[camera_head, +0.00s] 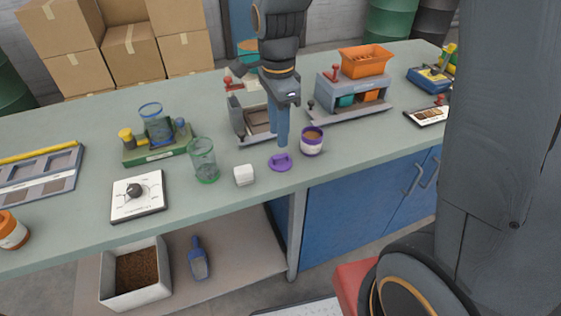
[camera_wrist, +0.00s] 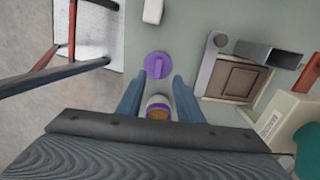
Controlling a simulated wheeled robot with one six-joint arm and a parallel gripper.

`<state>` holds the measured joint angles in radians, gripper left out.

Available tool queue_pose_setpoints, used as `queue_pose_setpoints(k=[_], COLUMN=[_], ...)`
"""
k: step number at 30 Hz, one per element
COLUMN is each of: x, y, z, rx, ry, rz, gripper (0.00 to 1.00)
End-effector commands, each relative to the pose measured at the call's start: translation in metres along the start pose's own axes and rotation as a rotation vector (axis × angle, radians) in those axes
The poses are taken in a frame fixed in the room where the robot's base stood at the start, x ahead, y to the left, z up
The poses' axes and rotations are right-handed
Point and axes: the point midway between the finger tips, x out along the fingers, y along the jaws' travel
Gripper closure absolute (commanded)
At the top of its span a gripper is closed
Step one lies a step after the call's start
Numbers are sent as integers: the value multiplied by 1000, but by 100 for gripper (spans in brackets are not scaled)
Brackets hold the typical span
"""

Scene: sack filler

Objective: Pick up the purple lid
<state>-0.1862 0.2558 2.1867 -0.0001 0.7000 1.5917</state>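The purple lid (camera_head: 280,162) is a small round disc with a raised bar grip. It lies flat on the green-grey bench near its front edge. In the wrist view the purple lid (camera_wrist: 157,65) shows just beyond the fingertips, its bar visible on top. My gripper (camera_head: 283,140) points down above the bench, beside and behind the lid. In the wrist view my gripper (camera_wrist: 156,82) has its two blue fingers apart with nothing held between them. A white jar with a purple rim (camera_head: 312,141) and brown contents stands right of the lid; it also shows between the fingers (camera_wrist: 158,107).
A white block (camera_head: 244,175) and a clear green-rimmed glass (camera_head: 203,160) stand left of the lid. A grey device with a tray (camera_head: 260,122) is behind, and a grey station with an orange bin (camera_head: 364,61) is at right. The bench front edge is close to the lid.

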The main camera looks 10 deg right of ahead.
Motion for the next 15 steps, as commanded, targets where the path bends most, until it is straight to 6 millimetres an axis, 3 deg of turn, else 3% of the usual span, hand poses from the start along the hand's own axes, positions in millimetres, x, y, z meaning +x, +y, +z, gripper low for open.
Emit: queue_pose_setpoints(k=[15], x=[56], y=[5], z=[-4], rx=[-2], ry=[0], rz=[3], gripper=[67])
